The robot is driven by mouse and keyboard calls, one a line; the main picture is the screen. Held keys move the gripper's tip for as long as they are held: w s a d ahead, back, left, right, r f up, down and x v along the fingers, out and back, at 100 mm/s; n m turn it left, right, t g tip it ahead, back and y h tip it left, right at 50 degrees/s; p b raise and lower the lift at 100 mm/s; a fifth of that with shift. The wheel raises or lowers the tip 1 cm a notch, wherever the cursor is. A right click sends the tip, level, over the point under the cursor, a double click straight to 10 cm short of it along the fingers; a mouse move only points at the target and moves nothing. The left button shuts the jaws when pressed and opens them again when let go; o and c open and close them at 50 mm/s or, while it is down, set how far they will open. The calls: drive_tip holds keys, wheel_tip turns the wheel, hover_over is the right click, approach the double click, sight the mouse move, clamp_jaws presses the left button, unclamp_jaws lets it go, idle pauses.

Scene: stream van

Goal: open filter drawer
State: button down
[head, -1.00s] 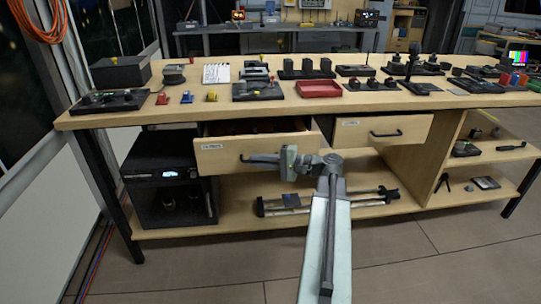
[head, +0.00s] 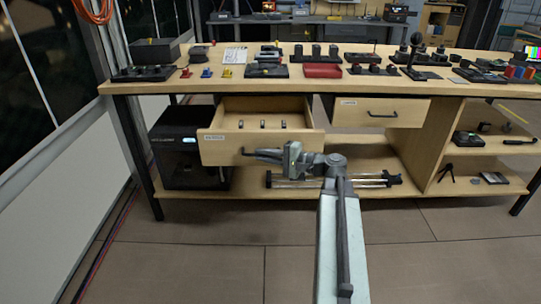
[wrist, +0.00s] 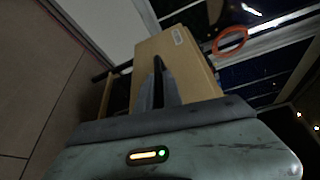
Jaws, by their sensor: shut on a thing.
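The left drawer (head: 225,148) under the wooden workbench is pulled well out, and its label sits at the left of the front panel. Several small dark items (head: 262,124) stand in a row inside it. My gripper (head: 250,152) is at the front panel, shut on the drawer's dark handle, which is mostly hidden by the fingers. In the wrist view the drawer front (wrist: 180,75) shows at a tilt beyond my gripper fingers (wrist: 160,85). The right drawer (head: 350,110) is closed, with its dark bar handle uncovered.
The workbench top (head: 200,86) carries many small items and a red tray (head: 323,71). A black box unit (head: 180,165) stands on the lower shelf at left. Rails (head: 300,180) lie on that shelf. The floor in front (head: 200,250) is clear.

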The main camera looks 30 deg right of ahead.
drive_tip(key=shift+a, duration=0.4)
drive_tip(key=c, duration=1.5)
unclamp_jaws()
drive_tip(key=shift+d, duration=0.1)
drive_tip(key=v, duration=0.7)
drive_tip(key=shift+s+d+p, duration=0.2)
drive_tip(key=shift+s+p, duration=0.1)
